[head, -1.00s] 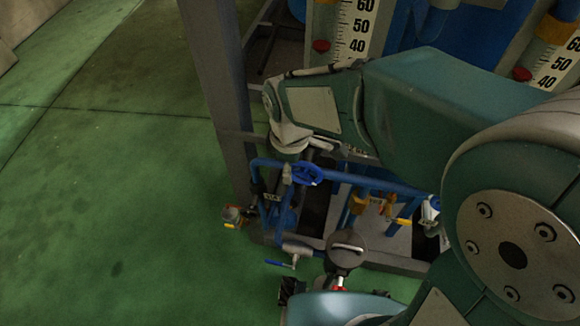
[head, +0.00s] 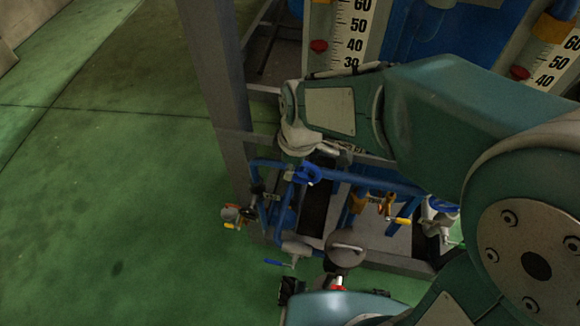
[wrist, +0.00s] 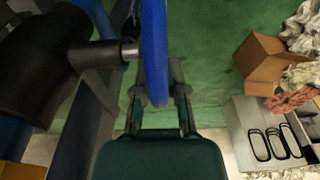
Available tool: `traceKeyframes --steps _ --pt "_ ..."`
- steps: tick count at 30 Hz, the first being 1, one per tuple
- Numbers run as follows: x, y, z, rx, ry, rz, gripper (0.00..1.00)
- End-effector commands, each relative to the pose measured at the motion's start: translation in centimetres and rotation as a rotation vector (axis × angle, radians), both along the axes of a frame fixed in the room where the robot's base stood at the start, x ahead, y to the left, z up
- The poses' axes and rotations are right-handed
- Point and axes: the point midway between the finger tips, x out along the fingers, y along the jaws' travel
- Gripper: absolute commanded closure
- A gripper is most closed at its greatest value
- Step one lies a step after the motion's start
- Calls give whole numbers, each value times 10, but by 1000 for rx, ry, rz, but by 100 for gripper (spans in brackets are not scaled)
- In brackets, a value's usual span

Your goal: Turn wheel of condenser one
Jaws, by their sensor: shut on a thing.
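A blue hand wheel (head: 307,174) sits on the blue pipework near the frame's lower corner in the head view. In the wrist view the blue wheel (wrist: 153,45) shows edge-on, fixed to a dark valve body (wrist: 45,60) by a short metal stem. My gripper (wrist: 158,97) has one finger on each side of the wheel's rim and is shut on it. In the head view my wrist hangs just above the wheel, and my fingers are hard to make out there.
A grey upright post (head: 222,100) stands left of the pipework. A second blue wheel (head: 443,204) and yellow-handled valves are to the right. The green floor (head: 100,210) at left is clear. The wrist view shows a cardboard box (wrist: 268,62) and a grey case (wrist: 265,135).

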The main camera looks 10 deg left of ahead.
Motion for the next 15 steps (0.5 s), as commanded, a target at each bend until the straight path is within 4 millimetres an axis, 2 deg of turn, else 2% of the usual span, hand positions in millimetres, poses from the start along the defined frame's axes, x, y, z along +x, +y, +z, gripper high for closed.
traceKeyframes --steps 14,15 --pt "1 0 1 60 -8 0 100" --pt "1 0 1 60 -8 0 65"
